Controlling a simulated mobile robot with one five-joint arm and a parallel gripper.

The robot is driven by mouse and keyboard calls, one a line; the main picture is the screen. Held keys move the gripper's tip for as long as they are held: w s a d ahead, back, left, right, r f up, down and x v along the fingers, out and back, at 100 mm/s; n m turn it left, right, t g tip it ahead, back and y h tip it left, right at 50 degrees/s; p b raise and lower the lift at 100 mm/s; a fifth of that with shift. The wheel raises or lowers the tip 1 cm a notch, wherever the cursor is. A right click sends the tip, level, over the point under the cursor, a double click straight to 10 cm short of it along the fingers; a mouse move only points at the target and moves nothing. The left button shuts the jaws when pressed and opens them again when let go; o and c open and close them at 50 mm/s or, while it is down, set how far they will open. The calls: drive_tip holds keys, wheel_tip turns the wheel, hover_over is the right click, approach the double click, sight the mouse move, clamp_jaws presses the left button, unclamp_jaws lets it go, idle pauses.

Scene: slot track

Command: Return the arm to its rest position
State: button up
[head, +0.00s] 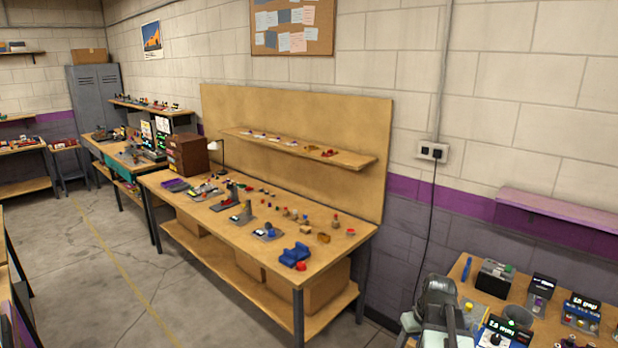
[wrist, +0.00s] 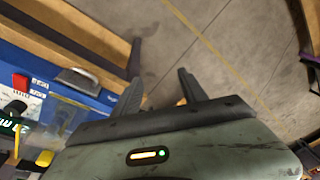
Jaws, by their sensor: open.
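My gripper (wrist: 159,62) shows in the wrist view with its two dark fingers apart and nothing between them. Bare grey floor (wrist: 215,45) shows beyond the fingertips. In the head view, the grey-green end of my arm (head: 438,298) is at the bottom right, in front of the near workbench (head: 463,272). I cannot make out the fingers there.
In the wrist view, a blue panel (wrist: 40,70) with a red switch (wrist: 20,82) lies left of the gripper. In the head view, a long wooden bench (head: 285,277) with several small parts stands mid-room. Open floor (head: 90,270) lies to its left.

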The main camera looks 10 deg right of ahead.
drive_tip(key=a+g+h, duration=0.1)
drive_tip(key=a, duration=2.5)
drive_tip(key=shift+s+a+f+n+g, duration=0.25)
drive_tip(key=shift+a+f+n+g, duration=0.1)
drive_tip(key=shift+a+n+g, duration=0.05)
